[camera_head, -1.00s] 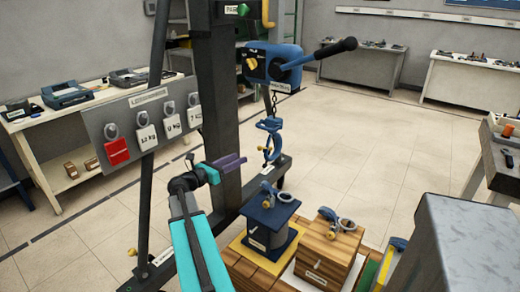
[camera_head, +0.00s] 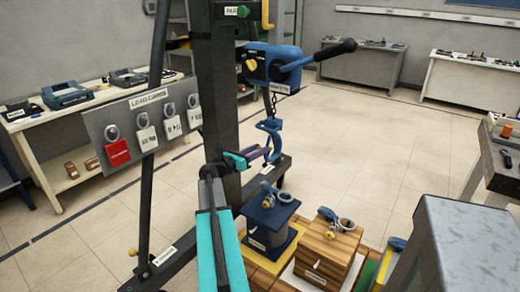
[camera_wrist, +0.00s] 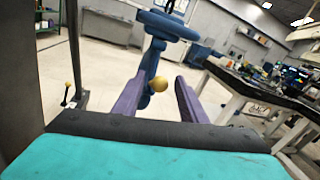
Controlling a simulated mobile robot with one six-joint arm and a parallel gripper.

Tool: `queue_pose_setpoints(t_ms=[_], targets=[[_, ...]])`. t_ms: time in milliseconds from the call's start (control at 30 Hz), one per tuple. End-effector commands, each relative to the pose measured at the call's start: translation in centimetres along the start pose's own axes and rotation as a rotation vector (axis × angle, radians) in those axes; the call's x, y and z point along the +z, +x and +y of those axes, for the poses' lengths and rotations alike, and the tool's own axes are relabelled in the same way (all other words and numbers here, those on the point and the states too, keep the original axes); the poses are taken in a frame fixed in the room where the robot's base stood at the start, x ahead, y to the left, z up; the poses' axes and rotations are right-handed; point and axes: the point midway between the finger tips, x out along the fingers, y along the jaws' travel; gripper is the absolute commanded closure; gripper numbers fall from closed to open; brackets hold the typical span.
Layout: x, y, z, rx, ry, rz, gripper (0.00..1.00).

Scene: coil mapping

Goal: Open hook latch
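The blue hook (camera_head: 271,135) hangs on a chain below the blue hoist (camera_head: 272,64). In the wrist view the hook (camera_wrist: 170,26) stands straight ahead, with a small yellow ball-ended latch lever (camera_wrist: 159,84) on its lower part. My gripper (camera_head: 262,153) has purple fingers and reaches the hook's lower part from the left. In the wrist view my gripper (camera_wrist: 156,88) is open, with the hook's lower shank and the yellow knob between or just beyond the fingertips. I cannot tell whether a finger touches it.
A blue load (camera_head: 268,222) and a wooden crate load (camera_head: 330,250), each with a ring on top, stand below the hook. A dark upright post (camera_head: 218,90) and a board with load cards (camera_head: 145,122) are at left. A grey block (camera_head: 455,245) is at front right.

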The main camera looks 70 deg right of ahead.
Motion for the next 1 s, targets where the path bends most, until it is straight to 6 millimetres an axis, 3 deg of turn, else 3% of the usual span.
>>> queue_pose_setpoints(t_ms=[433,467,700,1000], targets=[[-0.02,0.94,-0.04,0.000,0.000,0.000,0.62],[-0.02,0.93,-0.03,0.000,0.000,0.000,0.63],[-0.03,0.93,-0.06,-0.001,0.000,0.000,1.00],[0.03,0.99,-0.14,-0.005,-0.002,0.003,1.00]])
